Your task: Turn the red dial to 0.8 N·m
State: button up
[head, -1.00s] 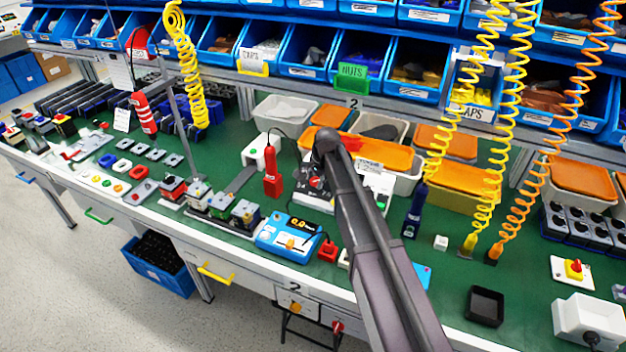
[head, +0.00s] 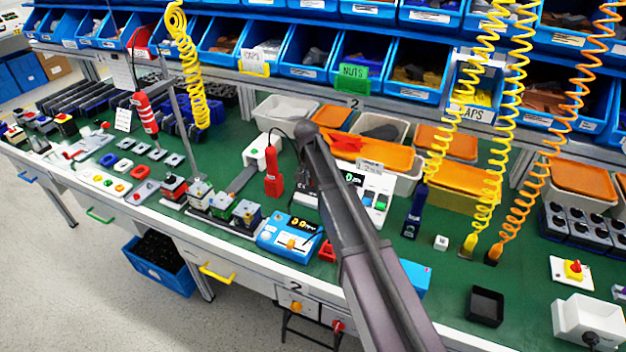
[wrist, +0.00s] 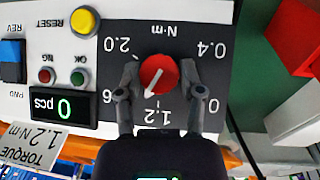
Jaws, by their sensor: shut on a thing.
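The red dial (wrist: 158,75) sits on a dark panel, seen upside down in the wrist view. Its white pointer slants down and slightly left, near the 1.2 mark and a little toward 1.6. My gripper (wrist: 158,82) is shut on the dial, with one finger on each side. Its right finger hides part of the label that shows a 0, and its left finger hides part of the 1.6 label. The 0.4 and 2.0 labels are clear. In the head view, the white control unit (head: 378,196) shows, but my arm hides the dial and gripper.
Beside the dial are a yellow reset button (wrist: 85,21), a counter reading 0 (wrist: 64,107) and a torque card reading 1.2 N·m (wrist: 28,146). A red tool (head: 273,170) stands left of the unit. Orange-lidded bins (head: 378,153) stand behind it.

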jog(key=n, duration=0.1)
jog(key=n+h, duration=0.1)
jog(key=h+b, duration=0.1)
jog(key=shift+w+a+f+n, duration=0.15)
jog(key=shift+w+a+n, duration=0.1)
jog(key=shift+n, duration=0.15)
jog(key=n+h+b, duration=0.2)
jog(key=n+h, duration=0.1)
jog(key=shift+s+f+n+b, duration=0.1)
jog(key=shift+f+n+b, duration=0.05)
jog(key=shift+n+b, duration=0.15)
jog(key=n+t+h+b, duration=0.2)
jog(key=n+h+b, duration=0.1)
jog(key=n+b, duration=0.1)
jog(key=shift+s+f, duration=0.1)
jog(key=n+t+h+b, duration=0.1)
jog(key=n, duration=0.2)
jog(key=shift+t+b, duration=0.3)
jog(key=shift+b, duration=0.1)
jog(key=shift+r+n+t+h, duration=0.2)
jog(key=shift+n+t+h, duration=0.1)
jog(key=shift+n+h, duration=0.1)
jog(key=o, duration=1.2)
jog(key=shift+d, duration=0.15)
jog(key=shift+c, duration=0.2)
